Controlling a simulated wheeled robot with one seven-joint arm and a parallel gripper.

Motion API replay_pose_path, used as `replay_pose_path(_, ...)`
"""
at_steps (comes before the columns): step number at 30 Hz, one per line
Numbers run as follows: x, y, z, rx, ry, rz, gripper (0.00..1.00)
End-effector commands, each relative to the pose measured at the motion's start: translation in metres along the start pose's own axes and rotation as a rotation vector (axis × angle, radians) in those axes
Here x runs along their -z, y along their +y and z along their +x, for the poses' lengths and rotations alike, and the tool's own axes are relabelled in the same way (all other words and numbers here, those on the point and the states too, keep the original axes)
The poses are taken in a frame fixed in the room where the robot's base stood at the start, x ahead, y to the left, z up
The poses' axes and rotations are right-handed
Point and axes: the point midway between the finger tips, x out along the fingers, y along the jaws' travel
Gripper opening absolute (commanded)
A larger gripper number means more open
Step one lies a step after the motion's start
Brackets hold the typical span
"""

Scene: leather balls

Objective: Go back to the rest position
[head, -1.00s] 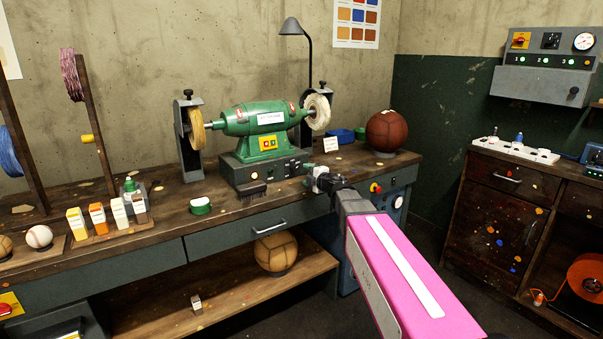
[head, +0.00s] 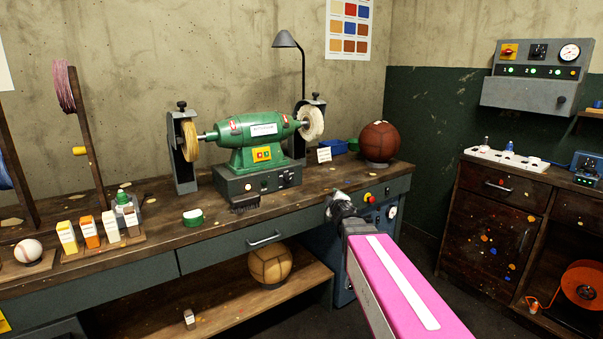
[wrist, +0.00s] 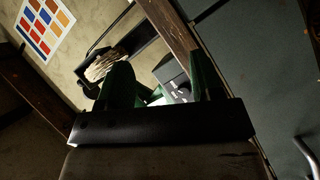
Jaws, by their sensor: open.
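My gripper (head: 340,204) is at the end of my pink arm, by the front edge of the workbench (head: 215,238), to the right of the green bench grinder (head: 254,133). The head view shows it small and from behind. In the wrist view its two green fingers (wrist: 162,80) stand apart with nothing held between them. Beyond them, the wrist view shows the white buffing wheel (wrist: 105,66) and part of the grinder's grey base (wrist: 172,72), tilted.
A brown leather ball (head: 379,141) sits on the bench at the right. Small bottles and a baseball (head: 28,251) stand at the left. A tan ball (head: 270,264) lies on the lower shelf. A dark cabinet (head: 490,229) is at the right, with open floor before it.

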Motion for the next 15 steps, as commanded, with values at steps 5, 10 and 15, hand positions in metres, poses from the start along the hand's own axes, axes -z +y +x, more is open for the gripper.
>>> replay_pose_path(5,-0.083,-0.038,-0.034,0.057,-0.367,0.276,0.6)
replay_pose_path(10,-0.141,-0.095,-0.084,0.189,-0.708,0.525,0.6)
replay_pose_path(15,-0.167,-0.158,-0.148,0.393,-1.02,0.749,0.6)
